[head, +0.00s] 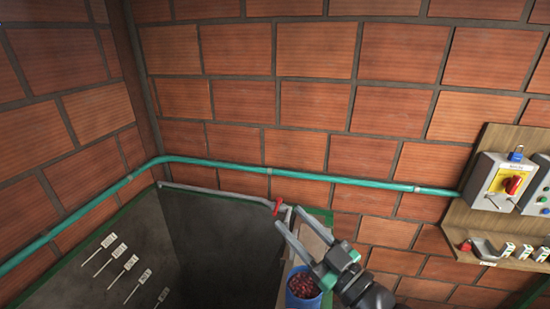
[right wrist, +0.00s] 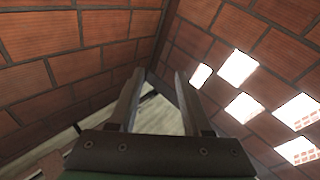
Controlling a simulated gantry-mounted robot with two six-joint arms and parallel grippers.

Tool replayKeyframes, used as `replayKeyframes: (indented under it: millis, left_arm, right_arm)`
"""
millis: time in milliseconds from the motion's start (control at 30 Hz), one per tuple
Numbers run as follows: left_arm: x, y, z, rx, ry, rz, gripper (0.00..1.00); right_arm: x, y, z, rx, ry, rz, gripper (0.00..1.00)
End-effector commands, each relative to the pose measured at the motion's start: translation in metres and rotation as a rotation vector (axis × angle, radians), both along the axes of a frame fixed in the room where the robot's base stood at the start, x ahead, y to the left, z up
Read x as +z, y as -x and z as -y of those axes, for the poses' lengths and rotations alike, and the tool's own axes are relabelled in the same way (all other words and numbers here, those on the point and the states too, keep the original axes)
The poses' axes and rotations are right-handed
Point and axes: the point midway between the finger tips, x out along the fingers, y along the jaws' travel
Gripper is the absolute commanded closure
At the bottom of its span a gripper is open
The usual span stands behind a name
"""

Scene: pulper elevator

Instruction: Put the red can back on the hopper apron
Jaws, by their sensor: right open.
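My right gripper (head: 287,216) is open, with its two fingers apart near the right rim of a dark, deep basin. The right wrist view shows the same open gripper (right wrist: 159,76) with nothing between its fingers. A blue container (head: 303,292) filled with dark red berries stands just below the gripper's fingers and is partly cut off by the frame. A pale flat surface (head: 312,222) lies behind the fingers, partly hidden; I cannot tell if it is the hopper apron. My left gripper is not in view.
The basin (head: 205,240) has several white tags (head: 131,262) on its left wall. A small red handle (head: 278,205) sits at its back right corner. A teal pipe (head: 310,176) runs along the brick walls. A wooden board (head: 459,216) with a switch box (head: 497,182) hangs at right.

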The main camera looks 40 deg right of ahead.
Motion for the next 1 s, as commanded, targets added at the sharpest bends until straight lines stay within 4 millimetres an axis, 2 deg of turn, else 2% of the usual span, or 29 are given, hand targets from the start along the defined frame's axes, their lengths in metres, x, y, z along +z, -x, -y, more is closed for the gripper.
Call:
replayKeyframes:
  millis: [33,100,200,300,433,667,867,1000]
  left_arm:
    - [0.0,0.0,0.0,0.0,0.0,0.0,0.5]
    - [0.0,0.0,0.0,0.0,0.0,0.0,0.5]
    - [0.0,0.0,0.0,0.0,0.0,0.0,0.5]
    - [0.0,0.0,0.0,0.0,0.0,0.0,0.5]
    - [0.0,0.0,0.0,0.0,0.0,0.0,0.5]
    - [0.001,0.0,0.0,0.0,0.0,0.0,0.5]
    - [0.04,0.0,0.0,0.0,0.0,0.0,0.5]
    - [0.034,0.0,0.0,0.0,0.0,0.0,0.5]
  right_arm:
    - [0.061,-0.004,-0.028,0.043,0.001,0.125,0.51]
    - [0.131,0.003,-0.06,0.09,-0.03,0.272,0.51]
    - [0.209,0.028,-0.094,0.153,-0.093,0.45,0.51]
    - [0.255,0.053,-0.112,0.195,-0.151,0.564,0.51]
    - [0.276,0.066,-0.119,0.218,-0.186,0.618,0.51]
    - [0.276,0.066,-0.118,0.217,-0.187,0.617,0.51]
    - [0.315,0.066,-0.118,0.216,-0.185,0.616,0.51]
    - [0.309,0.066,-0.118,0.216,-0.185,0.616,0.51]
